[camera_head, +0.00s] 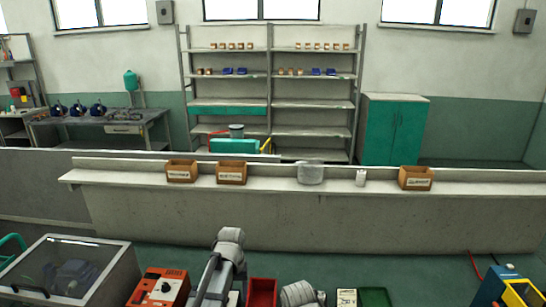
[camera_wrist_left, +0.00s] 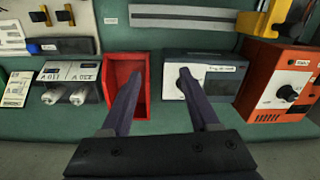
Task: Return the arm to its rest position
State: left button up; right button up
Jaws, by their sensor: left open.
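My left arm (camera_head: 229,245) comes up from the bottom middle of the head view, bent, with its gripper end hard to make out there. In the left wrist view my left gripper (camera_wrist_left: 160,75) has its two dark fingers spread wide apart, with nothing between them. The fingers point over the bench, the left one overlapping a red open bin (camera_wrist_left: 113,78) and the right one overlapping a grey-blue box with a black knob (camera_wrist_left: 225,84).
An orange device (camera_head: 160,287) and a clear-lidded case (camera_head: 72,268) stand left of the arm. The red bin (camera_head: 262,291) is close to its right. Beyond is a long ledge (camera_head: 280,184) with labelled wooden boxes (camera_head: 232,173). Green floor lies between.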

pick_arm(q)
jog(key=s+d+m, duration=0.2)
jog(key=s+d, duration=0.2)
jog(key=s, duration=0.5)
jog(key=s+d+m, duration=0.2)
jog(key=s+d, duration=0.2)
jog(key=s, duration=0.5)
jog(key=shift+s+m+y, duration=0.2)
jog(key=shift+m+y, duration=0.2)
jog(key=shift+r, duration=0.1)
